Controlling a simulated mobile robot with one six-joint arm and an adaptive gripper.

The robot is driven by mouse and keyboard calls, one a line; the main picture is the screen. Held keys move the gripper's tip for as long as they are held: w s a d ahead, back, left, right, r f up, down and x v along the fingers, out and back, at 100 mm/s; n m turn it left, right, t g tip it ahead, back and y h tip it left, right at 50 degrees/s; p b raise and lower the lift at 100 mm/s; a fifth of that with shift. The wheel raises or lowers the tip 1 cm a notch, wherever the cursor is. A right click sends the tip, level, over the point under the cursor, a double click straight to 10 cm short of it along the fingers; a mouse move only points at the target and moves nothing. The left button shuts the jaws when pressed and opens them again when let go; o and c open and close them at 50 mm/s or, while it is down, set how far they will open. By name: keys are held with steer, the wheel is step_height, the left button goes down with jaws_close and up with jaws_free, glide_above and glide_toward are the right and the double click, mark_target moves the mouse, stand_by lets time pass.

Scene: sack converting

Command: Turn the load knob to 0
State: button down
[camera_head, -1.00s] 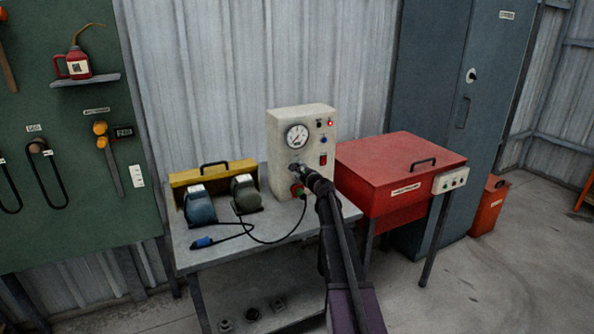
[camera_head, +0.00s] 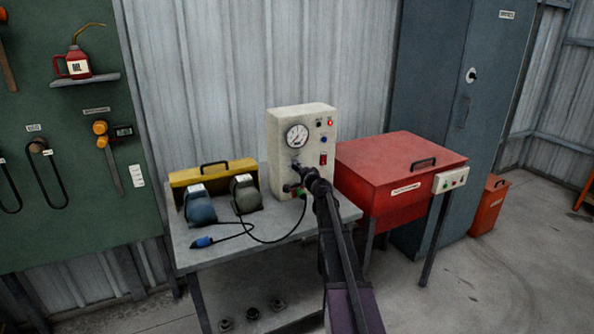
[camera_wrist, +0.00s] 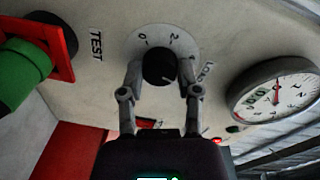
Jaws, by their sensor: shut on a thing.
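The load knob (camera_wrist: 159,68) is a round black knob on the cream face of the test box (camera_head: 274,135). A printed dial with a 0 and a 2 runs around it, and "LOAD" is printed beside it. My gripper (camera_wrist: 161,72) is shut on the knob, one finger on each side of it. Its pointer mark is not clear, so I cannot tell its setting. In the head view my gripper (camera_head: 298,166) is at the front of the box, below the gauge, and hides most of the knob.
A round gauge (camera_wrist: 275,90) sits beside the knob. A green part (camera_wrist: 17,77) on a red plate stands out near the "TEST" label. Two grinder-like units (camera_head: 200,208) and a cable share the bench (camera_head: 215,256). A red chest (camera_head: 395,160) stands to the right.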

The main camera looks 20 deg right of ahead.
steer(key=n, duration=0.7)
steer(key=shift+w+h, duration=0.1)
steer(key=shift+h, duration=0.3)
steer(key=n+b, duration=0.1)
steer(key=n, duration=0.6)
steer(key=shift+t, duration=0.4)
steer(key=n, duration=0.7)
steer(key=shift+n+b, duration=0.3)
steer(key=shift+n, duration=0.1)
steer(key=n, duration=0.7)
steer(key=shift+y, duration=0.4)
steer(key=shift+c, duration=1.5)
jaws_free()
steer(key=shift+f, duration=0.1)
